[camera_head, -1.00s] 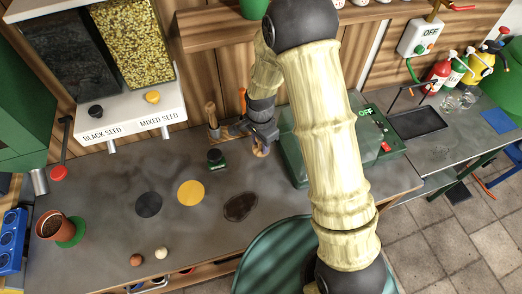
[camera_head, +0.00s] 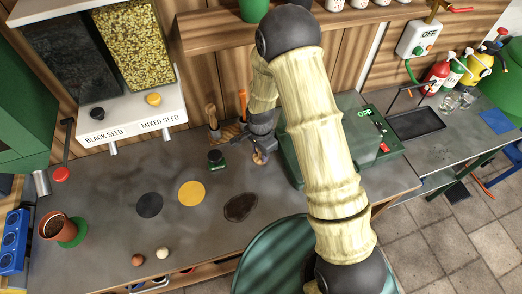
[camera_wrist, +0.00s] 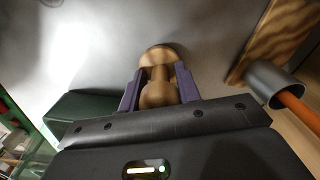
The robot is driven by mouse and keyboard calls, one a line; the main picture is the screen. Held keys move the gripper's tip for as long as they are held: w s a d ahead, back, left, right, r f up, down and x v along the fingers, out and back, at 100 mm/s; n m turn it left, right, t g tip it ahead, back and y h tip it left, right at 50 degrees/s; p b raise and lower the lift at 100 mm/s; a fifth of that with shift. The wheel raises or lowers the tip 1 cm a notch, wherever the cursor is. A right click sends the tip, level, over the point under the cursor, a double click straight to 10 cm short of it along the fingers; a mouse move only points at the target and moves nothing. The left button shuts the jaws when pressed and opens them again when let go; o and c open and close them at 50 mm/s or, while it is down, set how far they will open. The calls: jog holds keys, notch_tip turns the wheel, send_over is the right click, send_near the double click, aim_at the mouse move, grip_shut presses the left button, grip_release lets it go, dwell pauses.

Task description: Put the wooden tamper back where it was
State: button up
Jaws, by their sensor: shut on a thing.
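The wooden tamper (camera_wrist: 158,55) is between the purple fingers of my gripper (camera_wrist: 160,88) in the wrist view. My gripper is shut on its knob-like upper part, and its round, wider end points away from the wrist. In the head view, my gripper (camera_head: 261,146) is low at the back of the counter, and the tamper (camera_head: 260,158) shows just below the fingers. I cannot tell whether the tamper touches the counter. A wooden holder (camera_head: 227,132) stands just left of my gripper, with an orange-handled tool (camera_head: 242,102) and a wooden-handled tool (camera_head: 211,115).
A small dark green jar (camera_head: 216,158) stands left of my gripper. A green machine (camera_head: 345,140) is close on the right. A dark patch (camera_head: 240,207), a yellow disc (camera_head: 191,193) and a black disc (camera_head: 149,205) lie on the counter in front.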

jog(key=shift+f, duration=0.2)
jog(key=o, duration=0.9)
jog(key=shift+r, duration=0.1)
notch_tip(320, 180, up, 12)
jog(key=shift+r+b, duration=0.1)
jog(key=shift+b, duration=1.05)
jog(key=shift+d, duration=0.1)
